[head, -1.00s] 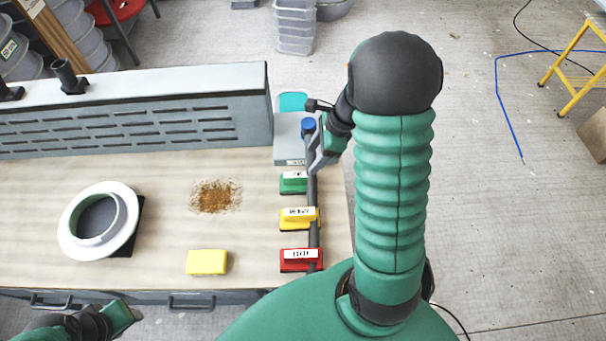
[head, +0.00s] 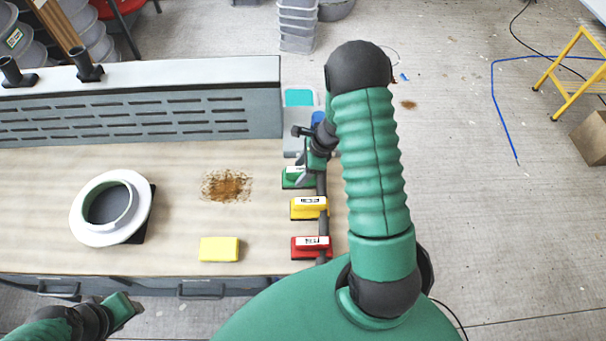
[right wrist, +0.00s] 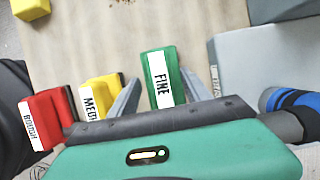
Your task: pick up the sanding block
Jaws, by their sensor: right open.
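Three labelled sanding blocks stand in a row along the right end of the bench: a green one (head: 291,180) marked FINE, a yellow one (head: 309,207), and a red one (head: 310,246). My right gripper (head: 303,168) is over the green block, partly covering it. In the right wrist view the open jaws (right wrist: 161,82) have the green block (right wrist: 158,72) between them, with no clear contact. The yellow block (right wrist: 104,90) and red block (right wrist: 46,118) are to the left there. My left gripper (head: 122,308) is at the lower left, in front of the bench; its jaw opening is unclear.
A dark bar (head: 322,225) runs beside the blocks. A grey box (right wrist: 260,75) stands close right of the green block in the wrist view. A plain yellow block (head: 219,249), a brown patch (head: 227,186) and a white ring mould (head: 85,225) are on the bench.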

